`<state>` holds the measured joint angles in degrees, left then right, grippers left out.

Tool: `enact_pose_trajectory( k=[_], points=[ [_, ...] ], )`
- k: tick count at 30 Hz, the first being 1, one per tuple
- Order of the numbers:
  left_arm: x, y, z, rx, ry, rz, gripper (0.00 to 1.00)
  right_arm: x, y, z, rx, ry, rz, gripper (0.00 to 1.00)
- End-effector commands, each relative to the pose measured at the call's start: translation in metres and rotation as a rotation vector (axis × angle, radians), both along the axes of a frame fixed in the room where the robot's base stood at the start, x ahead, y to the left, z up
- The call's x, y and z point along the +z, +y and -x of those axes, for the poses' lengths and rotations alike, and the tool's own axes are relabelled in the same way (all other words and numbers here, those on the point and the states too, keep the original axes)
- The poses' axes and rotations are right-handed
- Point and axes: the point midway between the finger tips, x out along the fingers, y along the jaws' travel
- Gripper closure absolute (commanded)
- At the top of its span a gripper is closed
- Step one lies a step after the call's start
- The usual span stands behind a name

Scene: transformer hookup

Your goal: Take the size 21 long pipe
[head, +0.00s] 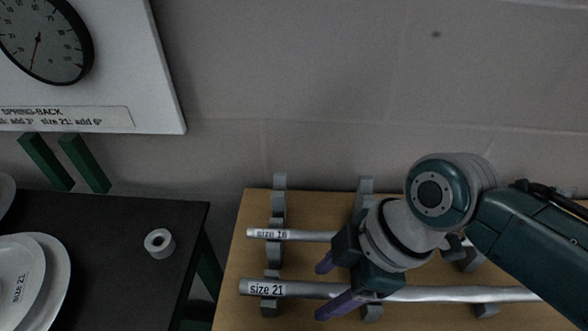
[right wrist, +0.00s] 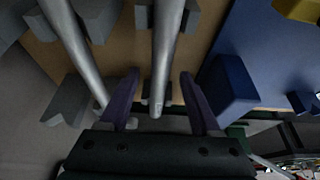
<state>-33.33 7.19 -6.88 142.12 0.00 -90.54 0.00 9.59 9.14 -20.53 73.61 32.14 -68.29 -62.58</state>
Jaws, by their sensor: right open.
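The long size 21 pipe (head: 430,294) is a silver tube lying level in grey rack holders on the wooden board, with its label at the left end. The shorter-looking size 16 pipe (head: 300,235) lies parallel behind it and is partly hidden by my right arm. My right gripper (head: 333,283) is open, with purple fingers on either side of the size 21 pipe's line. In the right wrist view, the size 21 pipe (right wrist: 166,60) runs between the open fingers (right wrist: 160,100), and the size 16 pipe (right wrist: 78,50) is to the left. My left gripper is not in view.
Grey rack holders (head: 278,200) stand on the wooden board (head: 232,262). A black table (head: 120,215) at left holds a white roll (head: 160,243) and white discs (head: 50,270). A blue block (right wrist: 232,85) sits right of the fingers. A wall is behind.

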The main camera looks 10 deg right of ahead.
Motion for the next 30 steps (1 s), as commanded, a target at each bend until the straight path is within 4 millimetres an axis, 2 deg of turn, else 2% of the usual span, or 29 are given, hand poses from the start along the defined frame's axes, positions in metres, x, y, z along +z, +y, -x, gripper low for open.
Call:
enact_pose_trajectory(
  k=[2, 19, 30],
  points=[
    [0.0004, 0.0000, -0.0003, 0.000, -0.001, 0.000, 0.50, 0.0005, -0.0001, -0.0001, 0.000, 0.000, 0.000, 0.36],
    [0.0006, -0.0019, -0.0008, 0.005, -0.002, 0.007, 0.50, 0.0006, -0.0002, 0.0002, 0.000, 0.000, 0.000, 0.99],
    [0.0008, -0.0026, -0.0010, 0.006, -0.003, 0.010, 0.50, 0.0006, -0.0002, 0.0002, 0.000, 0.001, 0.000, 1.00]
  ],
)
